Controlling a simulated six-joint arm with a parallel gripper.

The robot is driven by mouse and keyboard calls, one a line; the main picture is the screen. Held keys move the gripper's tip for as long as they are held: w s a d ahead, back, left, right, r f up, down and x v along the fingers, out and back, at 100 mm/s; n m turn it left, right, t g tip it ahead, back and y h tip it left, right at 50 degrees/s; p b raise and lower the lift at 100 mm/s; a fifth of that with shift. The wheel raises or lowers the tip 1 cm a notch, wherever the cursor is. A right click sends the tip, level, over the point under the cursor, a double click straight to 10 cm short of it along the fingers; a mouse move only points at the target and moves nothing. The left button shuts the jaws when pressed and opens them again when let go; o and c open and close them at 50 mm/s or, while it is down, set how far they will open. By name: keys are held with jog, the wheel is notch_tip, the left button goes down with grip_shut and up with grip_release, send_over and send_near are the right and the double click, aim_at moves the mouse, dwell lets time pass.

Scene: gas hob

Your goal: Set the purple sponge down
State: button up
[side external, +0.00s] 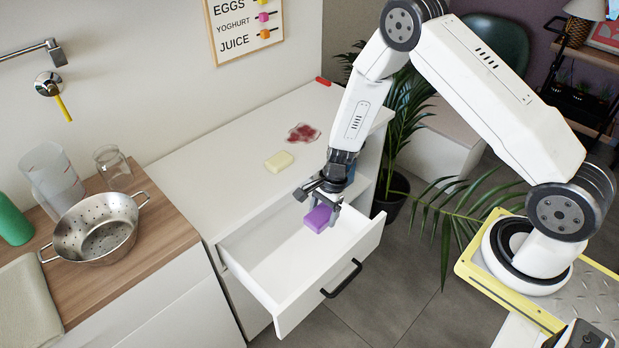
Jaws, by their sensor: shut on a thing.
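The purple sponge (318,218) is held in my gripper (322,208). The gripper points down and is shut on the sponge. Both are over the open white drawer (262,268), towards its back right part. I cannot tell whether the sponge is above the drawer floor or touching it. The fingers partly cover the sponge. The drawer is pulled out and looks otherwise empty, with a black handle (342,279) on its front.
On the white counter (222,186) lie a pale yellow sponge (279,162), a red stain (303,133) and a small red object (323,81). A metal colander (96,229), a pitcher (54,180) and a glass (114,168) stand on the wooden worktop at left.

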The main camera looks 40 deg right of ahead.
jog(key=w+a+r+m, duration=0.2)
jog(key=a+r, duration=0.2)
jog(key=r, duration=0.4)
jog(key=w+a+r+m+t, duration=0.1)
jog(key=w+a+r+m, duration=0.1)
jog(key=r, duration=0.5)
jog(key=shift+w+a+r+m, duration=0.35)
jog(key=shift+w+a+m, duration=0.05)
jog(key=shift+a, duration=0.5)
send_near(243, 197)
jog(key=shift+s+a+f, duration=0.65)
jog(key=shift+a+f, duration=0.1)
jog(key=shift+a, duration=0.2)
jog(key=shift+w+a+f, duration=0.1)
jog(key=shift+w+f, duration=0.55)
jog(key=shift+f, duration=0.05)
jog(key=shift+w+f, duration=0.15)
jog(key=shift+f, duration=1.55)
